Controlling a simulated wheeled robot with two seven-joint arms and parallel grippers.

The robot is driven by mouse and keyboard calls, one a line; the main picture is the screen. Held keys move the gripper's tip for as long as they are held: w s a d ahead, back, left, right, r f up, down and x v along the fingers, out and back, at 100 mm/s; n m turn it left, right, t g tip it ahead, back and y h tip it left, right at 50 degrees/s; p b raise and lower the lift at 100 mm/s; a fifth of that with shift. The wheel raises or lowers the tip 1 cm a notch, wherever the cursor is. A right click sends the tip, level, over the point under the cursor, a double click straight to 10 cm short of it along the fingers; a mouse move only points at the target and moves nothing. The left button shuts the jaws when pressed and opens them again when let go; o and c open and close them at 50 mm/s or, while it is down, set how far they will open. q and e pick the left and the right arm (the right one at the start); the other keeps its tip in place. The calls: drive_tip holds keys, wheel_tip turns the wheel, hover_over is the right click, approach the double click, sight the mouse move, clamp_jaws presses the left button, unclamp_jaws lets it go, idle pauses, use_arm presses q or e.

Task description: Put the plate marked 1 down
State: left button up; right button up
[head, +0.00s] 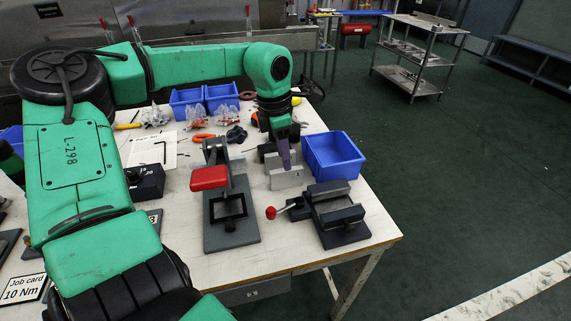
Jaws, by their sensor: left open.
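My left gripper (283,156) reaches down over the right part of the white workbench (385,229), its jaws apart. A light grey block-like piece (287,179) stands on the bench right under its fingers, partly hidden by them. I see no number on this piece, so I cannot tell whether it is the plate marked 1. I cannot tell whether the fingers touch it. My right gripper is not in view.
A blue bin (335,155) stands right of the gripper. A grey vise with a red-knobbed handle (335,213) and a red-handled press (229,209) stand in front. Two blue bins (187,103) are behind. A metal cart (417,54) stands on open floor.

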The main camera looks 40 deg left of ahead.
sight(280, 171)
use_arm(q)
wheel_tip(280, 171, up, 8)
drive_tip(key=shift+s+a, duration=0.2)
drive_tip(key=shift+s, duration=0.25)
